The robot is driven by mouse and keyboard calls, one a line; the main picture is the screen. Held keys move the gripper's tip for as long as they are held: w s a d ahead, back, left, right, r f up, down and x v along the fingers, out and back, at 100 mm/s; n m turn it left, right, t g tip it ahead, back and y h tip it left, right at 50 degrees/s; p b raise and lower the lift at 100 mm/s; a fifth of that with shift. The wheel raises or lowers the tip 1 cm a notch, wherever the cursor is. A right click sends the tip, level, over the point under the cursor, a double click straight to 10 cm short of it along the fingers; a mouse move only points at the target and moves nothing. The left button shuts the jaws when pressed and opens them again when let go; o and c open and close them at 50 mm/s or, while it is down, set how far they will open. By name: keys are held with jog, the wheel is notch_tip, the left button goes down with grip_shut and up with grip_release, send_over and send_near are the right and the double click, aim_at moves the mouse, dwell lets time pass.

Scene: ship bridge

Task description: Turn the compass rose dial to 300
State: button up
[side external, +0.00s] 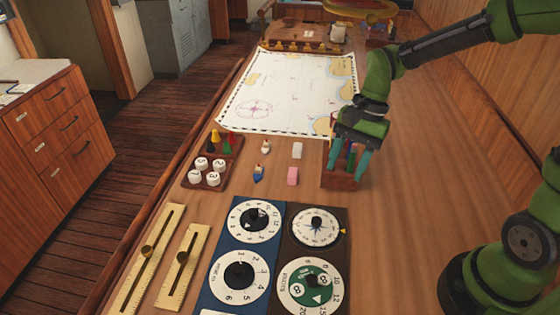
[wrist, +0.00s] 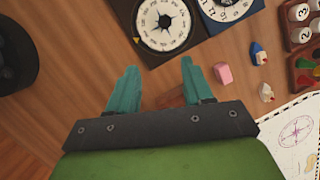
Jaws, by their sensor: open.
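The compass rose dial (side external: 316,227) is a white disc with a star rose and a dark centre knob, set in the upper part of a dark panel. A small yellow pointer (side external: 343,231) sits at its rim. The dial also shows at the top of the wrist view (wrist: 164,20), with the yellow pointer (wrist: 136,40) at its lower left. Its figures are too small to read surely. My gripper (side external: 347,164) is open, with teal fingers over a wooden holder, beyond the dial and apart from it. In the wrist view the open fingers (wrist: 158,68) point toward the panel.
The wooden holder (side external: 341,181) is under my gripper. Blue-panel dials (side external: 254,221), a green-centred dial (side external: 310,284) and brass sliders (side external: 150,251) lie nearby. A pink block (side external: 292,175), a white block (side external: 297,150), small boats and a piece tray (side external: 184,180) stand between the dials and chart (side external: 290,90).

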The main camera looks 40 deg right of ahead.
aim_at(317, 219)
jog(key=a+f+m, duration=0.1)
jog(key=a+f, duration=0.1)
jog(key=f, duration=0.1)
jog(key=a+f+m, duration=0.1)
jog(key=a+f, duration=0.1)
jog(key=f, duration=0.2)
jog(key=a+f+m, duration=0.1)
jog(key=a+f, duration=0.1)
jog(key=f, duration=0.1)
jog(key=shift+a+f+y, duration=0.15)
jog(key=shift+f+y, duration=0.15)
jog(key=shift+c, duration=0.2)
grip_shut()
